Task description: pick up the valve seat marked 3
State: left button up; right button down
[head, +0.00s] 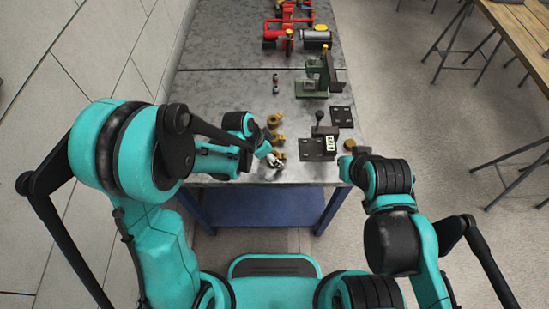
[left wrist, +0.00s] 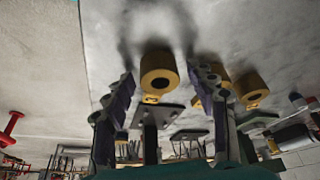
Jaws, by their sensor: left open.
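A yellow ring-shaped valve seat (left wrist: 158,72) with a dark hole shows in the left wrist view, between the two fingers of my left gripper (left wrist: 162,88). The fingers are apart and I see no contact with it. A small mark shows on its rim, too small to read. Two more yellow seats (left wrist: 249,87) (left wrist: 217,74) are beyond the right finger. In the head view several yellow seats (head: 274,120) stand in a row on the table, and my left gripper (head: 270,158) is at the near end of it. My right gripper (head: 347,160) is by the table's right front corner; its fingers are unclear.
The grey metal table (head: 225,95) holds a black plate with a lever (head: 318,142), a green press-like fixture (head: 316,78), a small bottle (head: 275,84) and a red pump assembly (head: 290,32) at the back. The table's left side is mostly clear.

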pick_arm(q)
grip_shut()
jog(key=shift+r, duration=0.1)
